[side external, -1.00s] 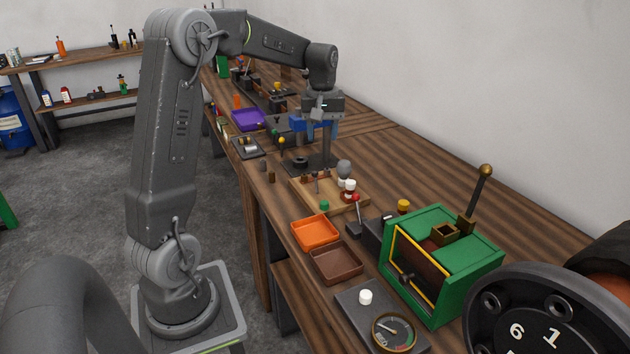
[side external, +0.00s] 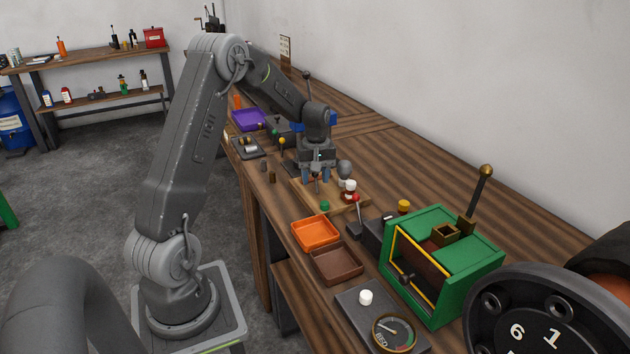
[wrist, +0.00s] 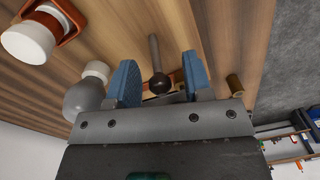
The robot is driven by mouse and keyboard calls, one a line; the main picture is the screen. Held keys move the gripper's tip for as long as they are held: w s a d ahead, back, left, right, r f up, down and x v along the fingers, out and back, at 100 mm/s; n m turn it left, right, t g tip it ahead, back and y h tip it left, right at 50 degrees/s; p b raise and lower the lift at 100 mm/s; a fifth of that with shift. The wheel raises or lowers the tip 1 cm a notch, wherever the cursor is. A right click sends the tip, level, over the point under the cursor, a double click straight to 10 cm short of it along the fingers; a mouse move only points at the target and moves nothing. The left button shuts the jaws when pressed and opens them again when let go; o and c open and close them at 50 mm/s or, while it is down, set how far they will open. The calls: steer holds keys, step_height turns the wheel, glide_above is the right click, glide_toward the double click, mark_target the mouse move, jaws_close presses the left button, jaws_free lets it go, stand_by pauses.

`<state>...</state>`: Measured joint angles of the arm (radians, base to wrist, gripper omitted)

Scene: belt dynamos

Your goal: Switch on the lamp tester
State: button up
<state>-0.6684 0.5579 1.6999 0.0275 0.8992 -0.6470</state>
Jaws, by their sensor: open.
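The lamp tester is a light wooden board (side external: 350,207) on the bench, bearing a grey bulb (side external: 344,167), a white-topped red part (side external: 350,187), a green dome (side external: 325,206) and a small dark lever (side external: 316,178). My gripper (side external: 316,176) points down over the board's far left part, beside the bulb. In the wrist view its blue fingers (wrist: 160,80) are apart, with the ball-ended lever (wrist: 158,83) showing between them. I cannot tell if either finger touches the lever. The bulb (wrist: 86,100) shows just left of the left finger.
An orange tray (side external: 315,232) and a brown tray (side external: 336,262) lie in front of the board. A red-knobbed lever (side external: 356,202) stands close by. A green box (side external: 440,260) stands to the right. The bench behind the board, toward the wall, is clear.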

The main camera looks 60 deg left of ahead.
steer(key=shift+f, duration=0.75)
steer(key=shift+c, duration=0.4)
jaws_close()
steer(key=shift+a+f+h, duration=0.1)
steer(key=shift+a+h, duration=0.15)
steer(key=shift+h, duration=0.75)
steer(key=shift+o, duration=0.4)
jaws_free()
